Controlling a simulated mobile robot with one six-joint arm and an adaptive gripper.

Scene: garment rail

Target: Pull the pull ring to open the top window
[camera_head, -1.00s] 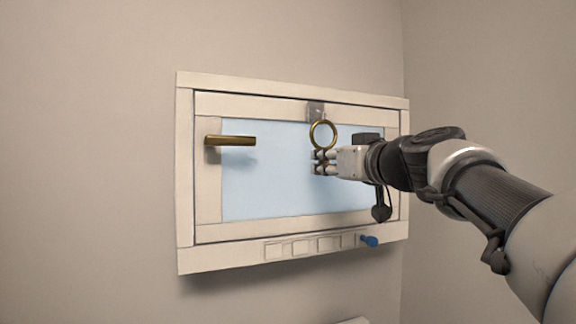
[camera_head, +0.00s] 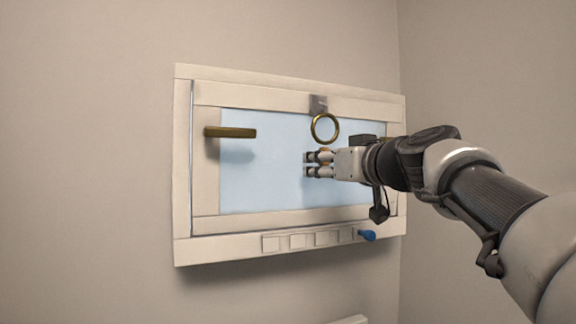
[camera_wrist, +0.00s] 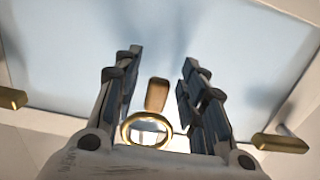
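The window sash (camera_head: 206,180) has a pale blue pane (camera_head: 265,170). A brass pull ring (camera_head: 325,128) hangs from a grey bracket (camera_head: 318,104) at the sash's top edge. My gripper (camera_head: 306,164) is just below the ring in front of the pane, its fingers pointing left. In the wrist view my gripper (camera_wrist: 157,85) is open, its fingers apart. The ring (camera_wrist: 147,130) shows near the palm edge there, not gripped. A small brown block (camera_wrist: 157,94) shows between the fingers; I cannot tell what it belongs to. The sash's top seems tilted slightly out.
A brass handle (camera_head: 230,132) sticks out at the sash's left. The cream outer frame (camera_head: 183,170) carries several square plates (camera_head: 297,241) and a blue knob (camera_head: 367,235) along its bottom. The wall is plain and clear on the left; a corner lies to the right.

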